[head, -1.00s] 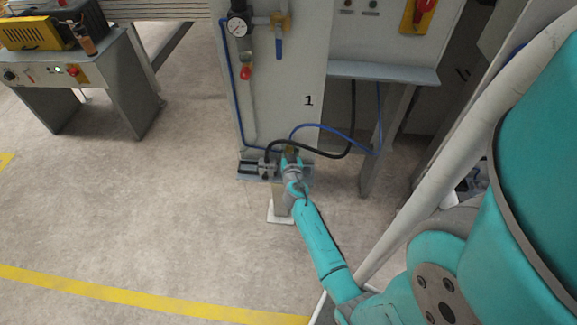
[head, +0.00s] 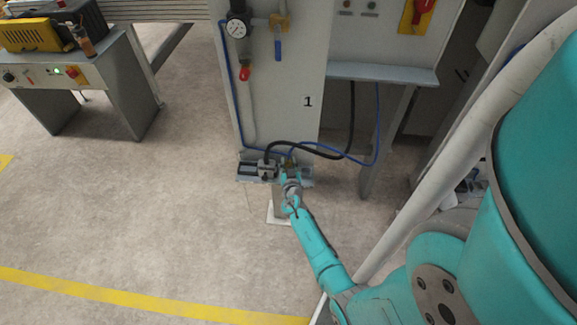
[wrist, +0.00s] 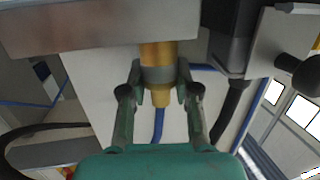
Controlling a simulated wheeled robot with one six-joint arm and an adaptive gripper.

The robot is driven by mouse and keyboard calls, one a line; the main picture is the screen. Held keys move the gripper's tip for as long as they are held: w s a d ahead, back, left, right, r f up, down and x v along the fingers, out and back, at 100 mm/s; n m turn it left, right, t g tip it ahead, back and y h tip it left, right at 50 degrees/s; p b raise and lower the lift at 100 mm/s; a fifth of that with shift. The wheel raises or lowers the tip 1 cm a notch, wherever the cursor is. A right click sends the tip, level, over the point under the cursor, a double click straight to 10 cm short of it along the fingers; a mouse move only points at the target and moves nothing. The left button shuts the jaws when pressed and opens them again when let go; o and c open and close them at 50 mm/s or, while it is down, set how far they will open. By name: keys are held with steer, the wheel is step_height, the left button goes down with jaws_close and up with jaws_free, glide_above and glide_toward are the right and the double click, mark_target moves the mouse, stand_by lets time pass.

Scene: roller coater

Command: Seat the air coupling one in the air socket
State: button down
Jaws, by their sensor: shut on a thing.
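The air coupling (wrist: 157,54) is a brass cylinder with a grey collar and a blue hose at its lower end in the wrist view. My gripper (wrist: 159,82) is shut around the collar, one finger on each side. The coupling's upper end meets the edge of a grey block (wrist: 100,24) in the picture; whether it touches or enters it cannot be told. In the head view my gripper (head: 290,172) is at the small shelf (head: 306,183) below the panel marked 1. The air socket cannot be made out clearly; the coupling's far end is hidden.
A black hose (head: 318,147) runs to a grey fitting (head: 266,169) just left of my gripper. The blue hose (head: 376,140) loops to the right. A dark fitting (wrist: 232,45) stands right of the coupling in the wrist view.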

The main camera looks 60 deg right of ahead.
steer(key=shift+f, duration=0.65)
steer(key=shift+f, duration=0.1)
steer(key=c, duration=0.8)
jaws_free()
steer(key=shift+c, duration=0.2)
